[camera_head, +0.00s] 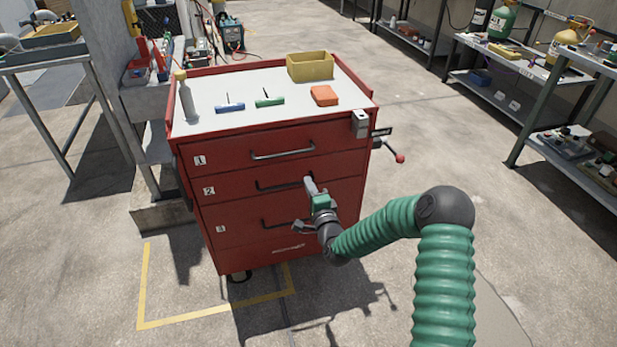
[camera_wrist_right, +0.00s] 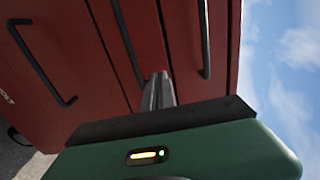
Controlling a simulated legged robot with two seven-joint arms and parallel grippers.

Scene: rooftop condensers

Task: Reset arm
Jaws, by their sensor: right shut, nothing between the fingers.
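My right gripper (camera_head: 309,183) reaches in front of the red tool cart on a green ribbed arm that comes in from the lower right. Its fingers are together and empty. In the head view they overlap the right end of the black handle of drawer 2 (camera_head: 270,185); I cannot tell whether they touch it. In the right wrist view the closed fingers (camera_wrist_right: 160,82) point at the red drawer fronts, between dark handles. The cart's drawers, numbered 1 to 3, look closed. My left gripper is not in view.
The red cart (camera_head: 230,240) has a yellow bin (camera_head: 310,66), an orange block (camera_head: 324,96), a bottle (camera_head: 186,100) and blue and green tools on top. A red-knobbed lever (camera_head: 398,158) sticks out on its right. Shelves stand right; open floor lies between.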

